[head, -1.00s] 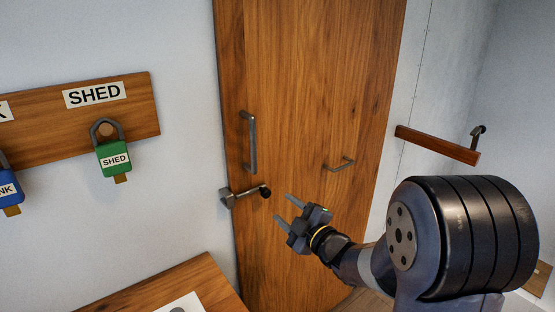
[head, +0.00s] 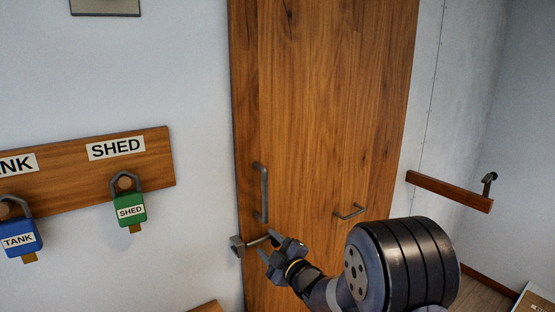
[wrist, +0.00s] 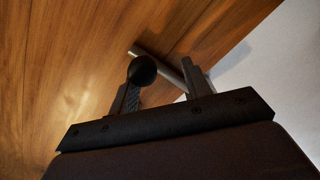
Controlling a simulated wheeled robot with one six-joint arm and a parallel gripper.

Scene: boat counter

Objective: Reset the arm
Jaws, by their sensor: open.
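My gripper (head: 268,246) is at the lower left of the wooden door (head: 325,110) in the head view. Its jaws are open, with the fingertips at the metal latch (head: 238,246) on the door's left edge. They cover the outer end of its lever. In the wrist view, the two fingers (wrist: 166,78) are apart. A dark round knob (wrist: 142,70) shows in front of or beside the left finger, and a grey bar lies behind. I cannot tell whether either finger touches the knob.
A vertical handle (head: 261,193) is just above my gripper, and a smaller handle (head: 350,212) is to the right. A board (head: 158,155) on the left wall holds a green SHED padlock (head: 130,209) and a blue TANK padlock (head: 19,239). A wooden rail (head: 450,191) juts out at right.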

